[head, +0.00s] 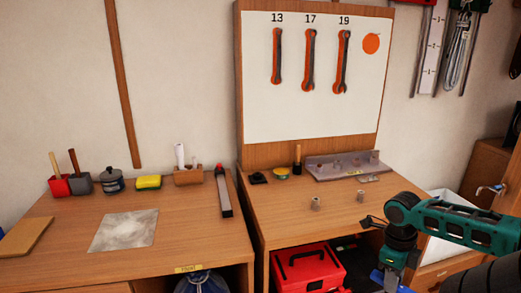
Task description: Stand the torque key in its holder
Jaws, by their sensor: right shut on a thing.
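My right gripper (391,281) hangs at the bottom edge of the head view, in front of the right-hand bench. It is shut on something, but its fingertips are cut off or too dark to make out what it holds. Blue parts show beside it; I cannot tell whether they belong to the held thing. I cannot pick out the torque key for certain. A grey angled rack (322,172) with several small metal pieces stands at the back of the right bench; I cannot tell whether it is the holder. My left gripper is out of view.
Two metal cylinders (315,203) stand on the right bench (275,215), whose front is clear. A black block (258,178) and a wooden-handled tool (297,159) are behind. A red toolbox (306,269) sits below. A spanner board (310,110) rises behind.

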